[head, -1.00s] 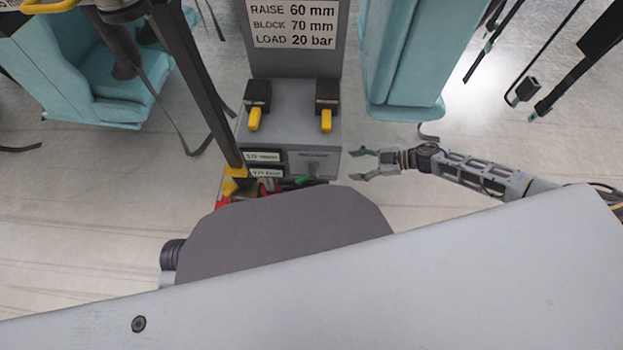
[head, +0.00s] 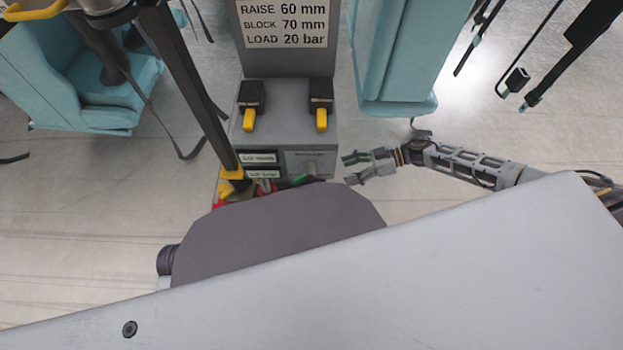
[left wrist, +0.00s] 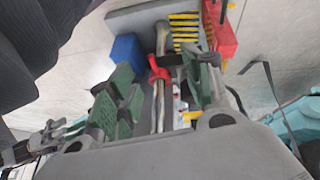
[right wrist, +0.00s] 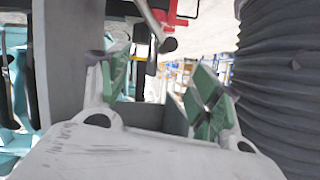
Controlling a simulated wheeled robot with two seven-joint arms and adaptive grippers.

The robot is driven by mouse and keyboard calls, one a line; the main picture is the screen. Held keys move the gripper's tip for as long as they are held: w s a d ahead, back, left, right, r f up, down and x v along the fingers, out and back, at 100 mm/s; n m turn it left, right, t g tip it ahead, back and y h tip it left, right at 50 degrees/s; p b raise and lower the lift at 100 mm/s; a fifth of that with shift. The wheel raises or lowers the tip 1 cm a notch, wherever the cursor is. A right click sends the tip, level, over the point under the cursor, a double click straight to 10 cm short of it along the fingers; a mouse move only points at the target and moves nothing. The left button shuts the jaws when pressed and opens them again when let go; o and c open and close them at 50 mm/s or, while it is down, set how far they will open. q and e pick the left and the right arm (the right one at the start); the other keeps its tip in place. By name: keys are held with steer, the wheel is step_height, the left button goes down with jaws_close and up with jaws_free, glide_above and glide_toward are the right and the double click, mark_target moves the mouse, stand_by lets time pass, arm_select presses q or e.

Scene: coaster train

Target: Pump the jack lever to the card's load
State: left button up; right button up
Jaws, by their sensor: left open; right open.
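The card (head: 286,23) on the grey column reads RAISE 60 mm, BLOCK 70 mm, LOAD 20 bar. In the left wrist view, silver bars with a red collar (left wrist: 159,70) lie between the spread green-padded fingers of my left gripper (left wrist: 160,88), which is open. I cannot tell whether the fingers touch the bars. In the right wrist view a metal rod with a dark rounded end (right wrist: 168,45) runs beside red parts; it may be the jack lever. My right gripper (head: 349,170) is open and empty, just right of the grey cabinet. My own body hides much of the jack area.
The grey cabinet (head: 325,138) carries two yellow-handled switches and small readouts, too blurred to read. A dark post (head: 190,80) with a yellow foot slants at its left. Teal seats (head: 395,95) flank it. A blue block (left wrist: 127,52) and red box (left wrist: 220,30) lie near the left gripper.

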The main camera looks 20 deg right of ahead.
arm_select(q)
steer(key=shift+f, duration=0.1)
arm_select(e)
steer(key=shift+a, duration=0.1)
steer(key=shift+b+x, duration=2.25)
steer(key=shift+x, duration=4.55)
arm_select(q)
step_height(320, 180, down, 8)
steer(key=d+t+h, duration=0.1)
steer(key=shift+w+d+n+t, duration=0.2)
steer(key=shift+d+n+t, duration=0.1)
steer(key=shift+n, duration=0.1)
arm_select(e)
steer(key=shift+f, duration=0.1)
steer(key=c, duration=1.4)
jaws_close()
